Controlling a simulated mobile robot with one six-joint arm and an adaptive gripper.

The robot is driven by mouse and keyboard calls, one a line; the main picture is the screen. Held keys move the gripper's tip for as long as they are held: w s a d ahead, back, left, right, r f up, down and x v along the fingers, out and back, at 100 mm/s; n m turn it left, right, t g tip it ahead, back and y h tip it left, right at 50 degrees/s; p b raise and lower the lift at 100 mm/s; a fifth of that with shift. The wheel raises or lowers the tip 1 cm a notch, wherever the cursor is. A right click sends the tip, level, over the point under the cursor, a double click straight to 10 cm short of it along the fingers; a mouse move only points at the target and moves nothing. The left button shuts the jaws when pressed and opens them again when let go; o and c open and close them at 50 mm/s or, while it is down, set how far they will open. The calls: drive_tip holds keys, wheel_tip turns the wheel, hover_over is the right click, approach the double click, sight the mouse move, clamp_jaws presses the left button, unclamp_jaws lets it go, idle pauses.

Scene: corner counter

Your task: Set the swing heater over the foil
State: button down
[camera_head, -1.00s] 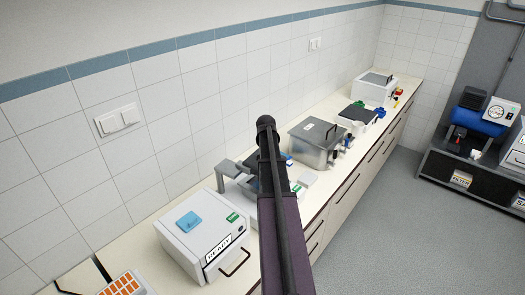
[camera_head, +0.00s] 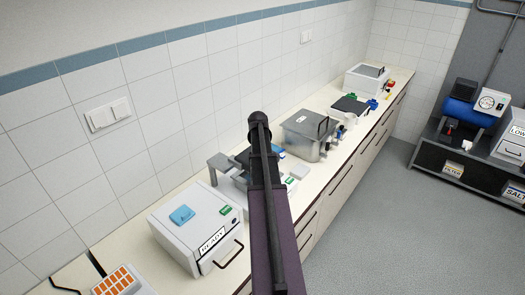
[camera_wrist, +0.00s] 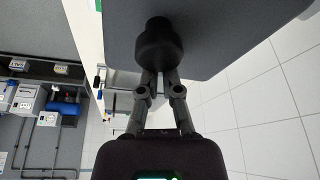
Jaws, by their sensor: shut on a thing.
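In the wrist view my gripper (camera_wrist: 158,78) is shut on a round black knob (camera_wrist: 157,45). The knob joins a wide, flat dark grey plate (camera_wrist: 235,28), which looks like the head of the swing heater. In the head view a grey bracket (camera_head: 221,162), apparently the heater's arm, stands behind the white box, with a dark part beside it. My own dark arm link covers the spot to its right, so my gripper is hidden there. I cannot make out the foil in either view.
A white box marked READY (camera_head: 196,228) stands in front of the bracket. An orange-celled rack (camera_head: 119,282) is at the near left. A steel bath (camera_head: 310,136) stands further along the counter. The tiled wall runs close behind.

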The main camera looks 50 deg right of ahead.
drive_tip(key=shift+s+a, duration=0.15)
drive_tip(key=d, duration=0.1)
drive_tip(key=w+d, duration=0.1)
drive_tip(key=d, duration=0.2)
drive_tip(key=shift+w+d, duration=0.15)
drive_tip(key=shift+w, duration=0.2)
drive_tip(key=shift+s+a+r+p, duration=0.15)
drive_tip(key=shift+a+r+p, duration=0.05)
drive_tip(key=shift+r+p, duration=0.35)
drive_tip(key=shift+p+v, duration=1.05)
drive_tip(key=shift+v, duration=0.15)
drive_tip(key=shift+p+v, duration=3.1)
drive_tip(key=shift+v, duration=0.15)
